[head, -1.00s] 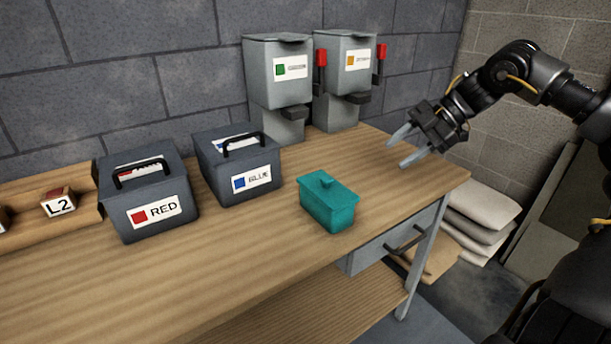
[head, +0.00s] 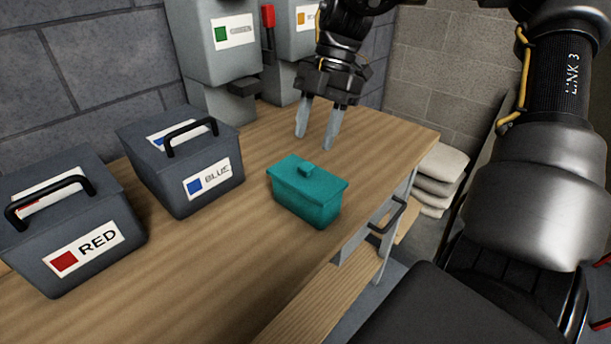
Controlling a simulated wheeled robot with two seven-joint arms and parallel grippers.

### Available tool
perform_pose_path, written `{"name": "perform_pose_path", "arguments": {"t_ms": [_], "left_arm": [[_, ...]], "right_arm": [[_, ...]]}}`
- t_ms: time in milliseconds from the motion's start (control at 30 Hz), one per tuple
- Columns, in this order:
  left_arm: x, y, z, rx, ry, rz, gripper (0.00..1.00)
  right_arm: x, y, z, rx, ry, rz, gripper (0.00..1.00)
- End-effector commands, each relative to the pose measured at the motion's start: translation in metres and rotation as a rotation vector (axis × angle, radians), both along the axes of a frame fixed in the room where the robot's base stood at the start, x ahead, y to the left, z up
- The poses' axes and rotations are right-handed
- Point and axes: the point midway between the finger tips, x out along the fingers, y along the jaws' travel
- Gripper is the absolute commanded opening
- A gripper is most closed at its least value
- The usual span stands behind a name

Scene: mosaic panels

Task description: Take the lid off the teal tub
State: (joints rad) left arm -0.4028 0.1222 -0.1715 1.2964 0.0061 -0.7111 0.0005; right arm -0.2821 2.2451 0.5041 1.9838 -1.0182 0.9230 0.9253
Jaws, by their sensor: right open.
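The teal tub (head: 305,203) stands upright on the wooden workbench near its front edge. Its teal lid (head: 325,182) is on it, with a small knob (head: 307,170) on top. My right gripper (head: 316,143) is open and empty, fingers pointing down, just behind and above the tub in the picture. It appears apart from the lid. My left gripper is not in view.
A dark box labelled BLUE (head: 205,190) stands left of the tub, and one labelled RED (head: 75,240) farther left. Grey dispensers (head: 215,70) with red levers stand at the back. The bench top (head: 390,140) is clear right of the tub.

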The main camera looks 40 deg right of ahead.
Motion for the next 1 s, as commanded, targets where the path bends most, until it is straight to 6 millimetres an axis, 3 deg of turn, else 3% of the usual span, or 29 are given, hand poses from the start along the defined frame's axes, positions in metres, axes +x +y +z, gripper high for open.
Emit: {"name": "perform_pose_path", "arguments": {"t_ms": [267,600,900,1000], "left_arm": [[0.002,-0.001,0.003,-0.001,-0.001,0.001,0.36],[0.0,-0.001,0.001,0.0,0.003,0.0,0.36],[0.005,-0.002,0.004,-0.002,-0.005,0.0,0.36],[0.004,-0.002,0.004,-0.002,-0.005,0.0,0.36]], "right_arm": [[-0.001,0.003,-0.01,0.001,-0.001,-0.003,0.49],[-0.004,0.018,-0.052,0.003,0.0,-0.001,0.49],[-0.003,0.02,-0.057,0.002,-0.003,-0.005,0.49],[-0.003,0.02,-0.057,0.002,-0.003,-0.005,0.39]]}}
